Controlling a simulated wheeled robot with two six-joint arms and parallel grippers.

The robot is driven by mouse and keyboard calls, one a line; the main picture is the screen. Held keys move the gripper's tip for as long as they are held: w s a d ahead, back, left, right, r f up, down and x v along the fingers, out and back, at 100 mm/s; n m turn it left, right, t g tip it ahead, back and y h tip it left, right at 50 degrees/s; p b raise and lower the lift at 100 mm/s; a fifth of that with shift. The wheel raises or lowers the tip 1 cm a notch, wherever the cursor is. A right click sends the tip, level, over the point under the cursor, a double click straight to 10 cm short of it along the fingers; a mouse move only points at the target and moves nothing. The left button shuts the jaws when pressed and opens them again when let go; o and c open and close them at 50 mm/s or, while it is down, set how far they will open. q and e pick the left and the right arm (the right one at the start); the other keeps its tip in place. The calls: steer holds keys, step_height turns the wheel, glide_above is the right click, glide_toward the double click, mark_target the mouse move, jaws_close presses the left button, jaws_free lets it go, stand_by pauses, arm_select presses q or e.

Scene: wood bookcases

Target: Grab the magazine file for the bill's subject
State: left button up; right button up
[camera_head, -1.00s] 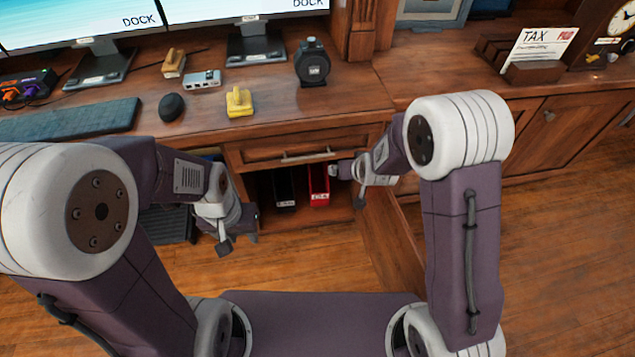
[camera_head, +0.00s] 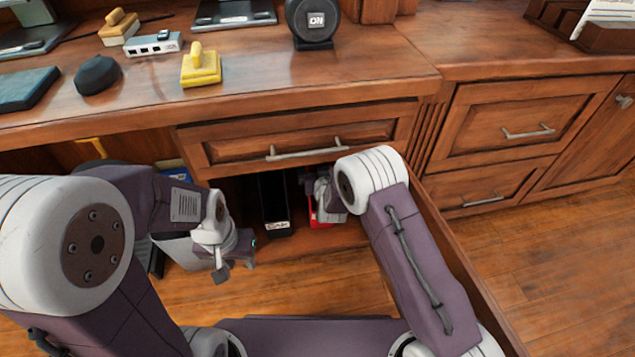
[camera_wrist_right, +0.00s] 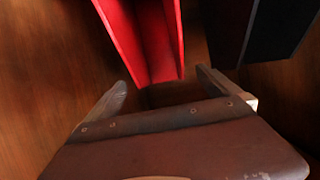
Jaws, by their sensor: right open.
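A red magazine file (camera_head: 313,212) stands in the open cabinet under the drawer, partly hidden by my right arm in the head view. It also shows in the right wrist view (camera_wrist_right: 150,45), just ahead of my open, empty right gripper (camera_wrist_right: 165,92). A black magazine file (camera_head: 273,200) stands left of it; a dark file shape (camera_wrist_right: 265,30) shows at right in the wrist view. Their labels are too small to read. A white paper (camera_head: 608,12), cut off by the picture edge, sits in a wooden holder. My left gripper (camera_head: 237,264) is open and empty, in front of the cabinet.
A closed drawer (camera_head: 300,140) with a metal handle is above the files. An open wooden door (camera_head: 465,265) stands right of my right arm. The desktop holds a yellow stamp (camera_head: 200,68), a black mouse (camera_head: 98,75) and a grey hub (camera_head: 153,46).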

arm_select(q)
step_height(320, 180, down, 7)
steer(key=b, duration=0.5)
arm_select(e)
steer(key=x, duration=0.7)
